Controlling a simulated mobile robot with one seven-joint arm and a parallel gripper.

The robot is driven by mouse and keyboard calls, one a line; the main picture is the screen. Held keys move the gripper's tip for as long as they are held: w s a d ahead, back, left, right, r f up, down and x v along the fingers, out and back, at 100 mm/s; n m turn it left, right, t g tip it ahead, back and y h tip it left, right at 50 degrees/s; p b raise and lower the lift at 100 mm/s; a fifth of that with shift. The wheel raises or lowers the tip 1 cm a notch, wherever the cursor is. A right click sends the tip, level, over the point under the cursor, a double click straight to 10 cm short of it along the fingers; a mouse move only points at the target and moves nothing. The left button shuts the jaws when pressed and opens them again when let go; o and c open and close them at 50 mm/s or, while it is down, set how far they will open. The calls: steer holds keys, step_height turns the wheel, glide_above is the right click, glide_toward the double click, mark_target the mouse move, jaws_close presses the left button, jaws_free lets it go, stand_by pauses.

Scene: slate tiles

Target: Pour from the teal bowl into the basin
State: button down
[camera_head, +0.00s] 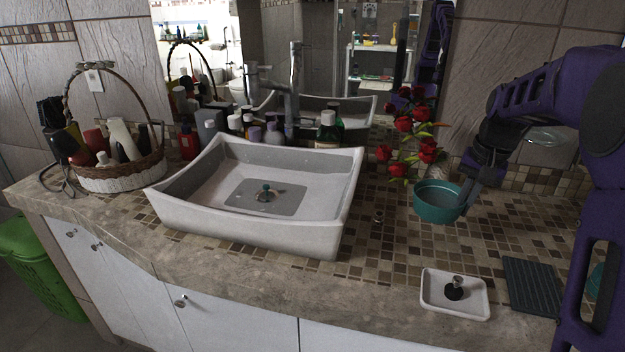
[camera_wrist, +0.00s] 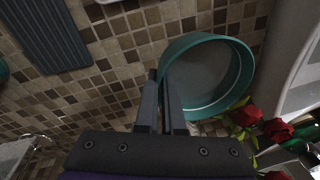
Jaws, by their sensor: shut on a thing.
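The teal bowl (camera_head: 438,207) is upright above or on the tiled counter, to the right of the basin. My gripper (camera_head: 466,194) is shut on the right side of its wall. In the wrist view, the fingers (camera_wrist: 160,88) pinch the wall of the bowl (camera_wrist: 243,72). The bowl's inside looks grey, and I cannot make out what it holds. The basin (camera_head: 245,232) is a white rectangular vessel with flared corners, left of the bowl and apart from it. A grey plate and a small drain plug show on its floor.
Red roses (camera_head: 425,150) stand behind the bowl. A white dish (camera_head: 455,305) with a small stopper and a dark ridged mat (camera_head: 532,286) lie in front. Bottles (camera_head: 326,130) and a tap (camera_head: 296,80) are behind the basin. A wicker basket (camera_head: 120,177) stands left. Tiles between basin and bowl are mostly clear.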

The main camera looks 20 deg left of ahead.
stand_by(0.3)
steer(key=s+f, duration=0.1)
steer(key=s, duration=0.1)
steer(key=s+a+f, duration=0.1)
steer(key=s, duration=0.1)
steer(key=s+f, duration=0.1)
steer(key=s, duration=0.1)
steer(key=shift+a+f, duration=0.15)
steer(key=shift+f, duration=0.25)
steer(key=shift+s+a, duration=0.15)
steer(key=shift+s, duration=0.05)
